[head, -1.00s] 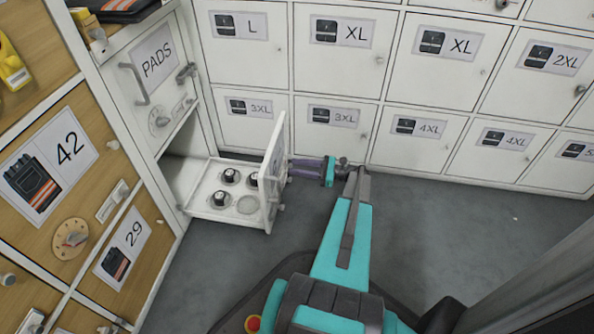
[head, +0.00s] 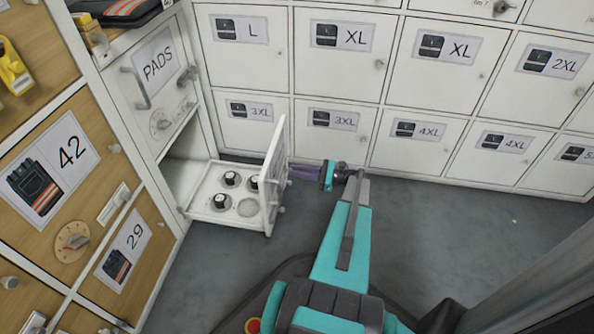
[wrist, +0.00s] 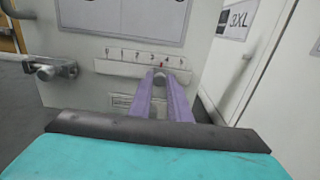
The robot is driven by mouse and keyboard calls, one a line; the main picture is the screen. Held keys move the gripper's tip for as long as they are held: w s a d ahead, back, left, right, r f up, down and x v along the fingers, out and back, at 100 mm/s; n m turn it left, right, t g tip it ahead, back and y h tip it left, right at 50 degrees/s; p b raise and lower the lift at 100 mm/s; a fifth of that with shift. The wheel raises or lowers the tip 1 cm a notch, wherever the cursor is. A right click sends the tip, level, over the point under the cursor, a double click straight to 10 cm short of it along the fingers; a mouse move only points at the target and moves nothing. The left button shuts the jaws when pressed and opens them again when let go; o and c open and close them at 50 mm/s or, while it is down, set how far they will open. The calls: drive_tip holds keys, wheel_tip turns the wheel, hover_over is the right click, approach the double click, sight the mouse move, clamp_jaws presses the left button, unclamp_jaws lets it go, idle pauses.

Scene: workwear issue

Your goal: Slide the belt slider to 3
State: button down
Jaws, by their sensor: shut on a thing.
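The belt slider is on the outer front of the pulled-out white drawer (head: 273,180). In the wrist view its pale horizontal track (wrist: 115,68) lies under a row of small digits. The slider's knob (wrist: 159,73) sits at my fingertips, right of the track's middle. A small red mark shows just above it, right of the 3 and close to the 4; the exact reading is hard to tell. My gripper (wrist: 159,80), with purple fingers, is shut on the knob. In the head view my gripper (head: 292,173) reaches the drawer front from the right, and the slider is hidden.
The drawer holds several dark-topped round items (head: 230,178). A bar handle (wrist: 50,70) sticks out left of the slider in the wrist view. White lockers (head: 330,130) stand close behind my gripper. Grey floor (head: 430,230) is clear to the right.

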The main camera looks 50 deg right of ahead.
drive_tip(key=shift+s+a+p, duration=0.55)
drive_tip(key=shift+a+p, duration=0.2)
drive_tip(key=shift+a, duration=0.05)
drive_tip(key=c, duration=1.7)
unclamp_jaws()
drive_tip(key=shift+o, duration=0.2)
drive_tip(key=shift+d, duration=0.1)
drive_tip(key=p+v, duration=0.5)
drive_tip(key=v, duration=0.8)
drive_tip(key=shift+s, duration=0.35)
drive_tip(key=shift+d, duration=0.1)
